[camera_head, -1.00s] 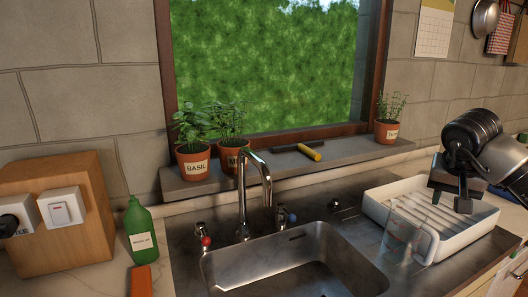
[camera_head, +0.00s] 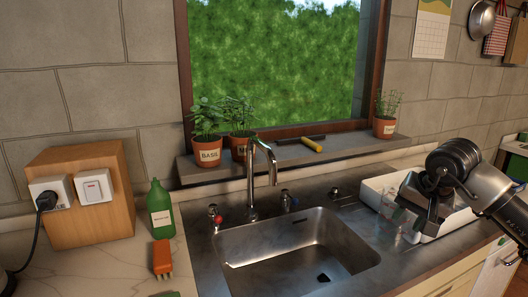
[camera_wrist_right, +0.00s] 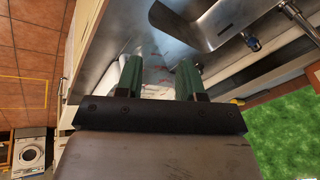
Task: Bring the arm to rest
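My right gripper (camera_head: 413,207) hangs over the near side of the white drying tray (camera_head: 372,190), its arm coming in from the right. In the right wrist view its two green fingers (camera_wrist_right: 158,78) stand apart, so it is open. A clear glass jug (camera_head: 391,212) stands at the tray, partly hidden behind the gripper. In the right wrist view the jug (camera_wrist_right: 156,76), with red markings, shows beyond and between the fingers; I cannot tell whether they touch it. My left gripper is not in view.
The steel sink (camera_head: 295,246) and its tap (camera_head: 262,165) are left of the gripper. A green bottle (camera_head: 160,209), an orange brush (camera_head: 162,258) and a wooden socket box (camera_head: 100,210) stand farther left. Potted herbs (camera_head: 208,150) line the sill.

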